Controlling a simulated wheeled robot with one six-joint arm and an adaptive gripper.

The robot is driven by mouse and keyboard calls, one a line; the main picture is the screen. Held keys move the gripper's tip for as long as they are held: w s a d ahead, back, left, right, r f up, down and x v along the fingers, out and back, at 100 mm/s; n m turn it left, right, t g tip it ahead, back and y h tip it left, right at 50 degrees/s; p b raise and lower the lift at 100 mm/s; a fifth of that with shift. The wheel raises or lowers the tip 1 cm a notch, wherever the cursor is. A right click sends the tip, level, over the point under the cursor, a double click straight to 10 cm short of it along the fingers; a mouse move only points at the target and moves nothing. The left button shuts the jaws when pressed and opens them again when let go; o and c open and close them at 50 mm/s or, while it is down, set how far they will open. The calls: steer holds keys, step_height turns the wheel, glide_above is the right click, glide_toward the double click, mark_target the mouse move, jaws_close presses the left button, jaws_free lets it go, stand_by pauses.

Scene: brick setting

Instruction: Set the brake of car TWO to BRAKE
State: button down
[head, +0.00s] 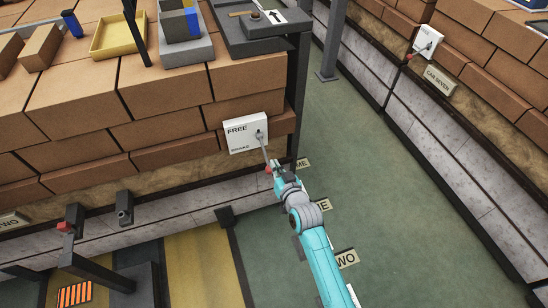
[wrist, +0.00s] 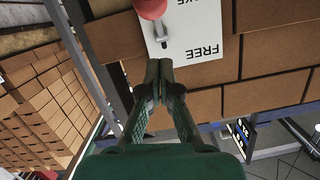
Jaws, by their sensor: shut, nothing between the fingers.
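The brake plate (head: 240,146) is white, on the end of the near brick-loaded car, with FREE at its top and BRAKE at its bottom. Its grey lever (head: 263,148) hangs down from the pivot, slightly right, with the red knob (head: 268,169) below the plate's lower edge. My gripper (head: 277,170) is shut and empty, just right of the knob. In the wrist view the plate (wrist: 205,35) appears upside down, and the red knob (wrist: 151,7) lies at its BRAKE end. The gripper (wrist: 159,65) shows shut below the FREE end. Contact with the lever cannot be told.
Bricks (head: 160,90) and a yellow tray (head: 112,36) load the near car. A dark post (head: 298,85) stands just right of the plate. Another car labelled CAR SEVEN (head: 440,79) stands right, with its own brake plate (head: 428,41).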

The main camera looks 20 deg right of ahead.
step_height(320, 180, down, 6)
steer(key=shift+w+f, duration=0.15)
steer(key=shift+f, duration=0.05)
stand_by(0.3)
stand_by(0.4)
